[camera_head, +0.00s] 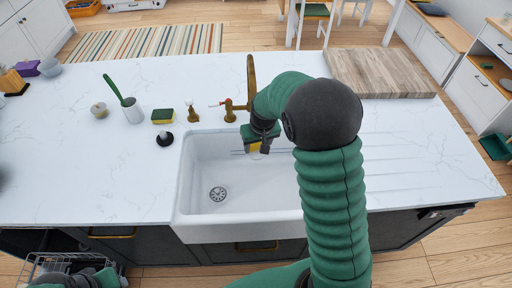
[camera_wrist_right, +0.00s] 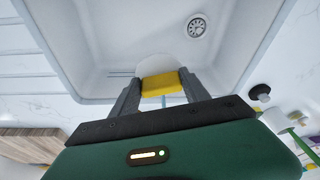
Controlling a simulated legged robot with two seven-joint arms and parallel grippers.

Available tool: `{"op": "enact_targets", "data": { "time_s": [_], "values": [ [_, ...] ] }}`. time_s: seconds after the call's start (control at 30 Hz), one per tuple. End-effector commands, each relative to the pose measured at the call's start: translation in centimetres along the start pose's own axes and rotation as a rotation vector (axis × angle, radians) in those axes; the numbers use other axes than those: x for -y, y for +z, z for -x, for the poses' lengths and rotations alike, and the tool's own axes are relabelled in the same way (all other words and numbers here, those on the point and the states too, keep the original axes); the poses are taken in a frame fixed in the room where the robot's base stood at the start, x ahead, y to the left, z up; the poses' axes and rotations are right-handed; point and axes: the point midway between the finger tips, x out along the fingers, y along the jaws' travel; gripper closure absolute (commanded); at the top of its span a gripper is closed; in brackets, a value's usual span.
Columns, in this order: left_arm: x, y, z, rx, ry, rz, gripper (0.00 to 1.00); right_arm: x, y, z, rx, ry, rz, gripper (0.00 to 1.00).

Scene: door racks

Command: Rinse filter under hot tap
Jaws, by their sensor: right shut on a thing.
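My right gripper (camera_head: 262,148) is over the back part of the white sink (camera_head: 215,172), below the brass tap (camera_head: 230,108). It is shut on a yellow piece, seen between the fingers in the right wrist view; a pale rounded part shows just beyond. I take this to be the filter (camera_wrist_right: 160,84). The sink (camera_wrist_right: 100,35) and drain lie beyond it in that view. The tap has a small red-tipped lever on its left. I cannot make out running water. A green and black part of my left arm shows at the bottom left; its fingers are not clear.
A sponge (camera_head: 163,115), a dark round stopper (camera_head: 165,139) and a cup with a green brush (camera_head: 132,109) stand left of the sink. A wooden board (camera_head: 378,73) lies at the right back. The left counter has free room.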

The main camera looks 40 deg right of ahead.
Motion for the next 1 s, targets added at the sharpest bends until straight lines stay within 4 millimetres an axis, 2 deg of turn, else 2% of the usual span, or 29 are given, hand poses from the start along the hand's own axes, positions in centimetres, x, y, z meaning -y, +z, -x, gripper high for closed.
{"op": "enact_targets", "data": {
  "time_s": [0.7,1.0],
  "values": [
    [0.0,-0.3,1.1,0.0,0.0,0.0,0.61,3.4,5.7,1.7,0.001,0.0,0.0,1.0],
    [0.0,-0.3,1.1,0.0,0.0,0.0,0.61,3.5,6.0,1.6,0.0,0.0,-0.001,1.0]
  ]
}}
